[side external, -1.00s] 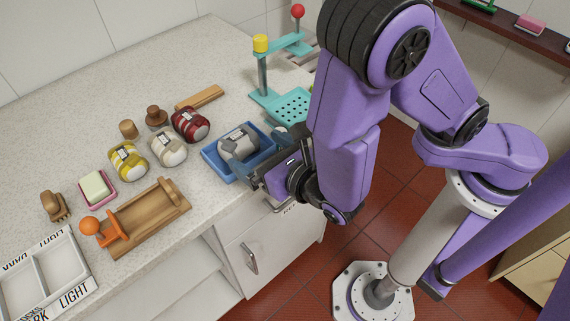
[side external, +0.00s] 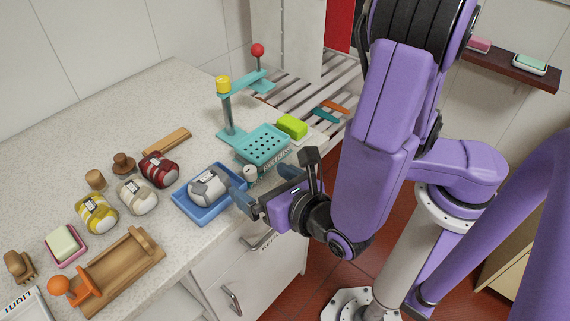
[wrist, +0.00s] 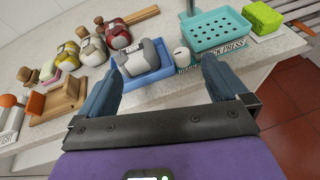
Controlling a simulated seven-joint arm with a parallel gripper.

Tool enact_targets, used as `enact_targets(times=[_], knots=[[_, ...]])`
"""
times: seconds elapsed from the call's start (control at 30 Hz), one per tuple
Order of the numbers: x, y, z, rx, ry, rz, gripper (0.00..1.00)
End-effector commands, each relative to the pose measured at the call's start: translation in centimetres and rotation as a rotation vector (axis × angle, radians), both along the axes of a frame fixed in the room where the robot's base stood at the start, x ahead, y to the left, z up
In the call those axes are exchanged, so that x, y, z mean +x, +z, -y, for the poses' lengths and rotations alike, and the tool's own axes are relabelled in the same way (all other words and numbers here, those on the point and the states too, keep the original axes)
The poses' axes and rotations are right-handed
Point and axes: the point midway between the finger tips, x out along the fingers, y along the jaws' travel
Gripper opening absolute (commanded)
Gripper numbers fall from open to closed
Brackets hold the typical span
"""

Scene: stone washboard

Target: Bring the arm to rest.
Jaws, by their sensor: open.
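My gripper (side external: 243,191) is open and empty, off the front right side of the blue tray (side external: 201,219) by the counter edge. In the wrist view my gripper (wrist: 163,72) has its two blue-grey fingers spread wide with nothing between them. A grey rolled bundle with a pale label (side external: 208,187) sits in the blue tray, beyond the fingertips. It also shows in the wrist view (wrist: 146,57), apart from the fingers. My arm is bent above the floor in front of the counter.
A teal press stand (side external: 262,145) and a small white cylinder (wrist: 182,57) stand right of the tray. A green block (side external: 292,126) lies behind. Red (side external: 159,169), cream (side external: 137,196) and yellow (side external: 97,212) bundles and a wooden washboard (side external: 118,272) stand left.

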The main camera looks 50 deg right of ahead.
Motion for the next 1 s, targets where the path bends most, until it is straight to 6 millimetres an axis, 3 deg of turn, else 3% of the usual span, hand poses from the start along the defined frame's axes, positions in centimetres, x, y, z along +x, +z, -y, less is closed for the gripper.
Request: enact_targets(times=[0.1, 0.23, 0.5, 0.7, 1.0], knots=[[1.1, 0.9, 4.4, 0.114, -0.209, -0.051, 1.0], [0.9, 1.4, 8.9, 0.244, -0.435, -0.12, 1.0], [-2.1, 2.0, 15.9, 0.544, -0.87, -0.289, 1.0], [-5.8, 2.8, 18.6, 0.798, -1.158, -0.435, 1.0], [-10.6, 5.2, 19.2, 1.148, -1.459, -0.641, 1.0]])
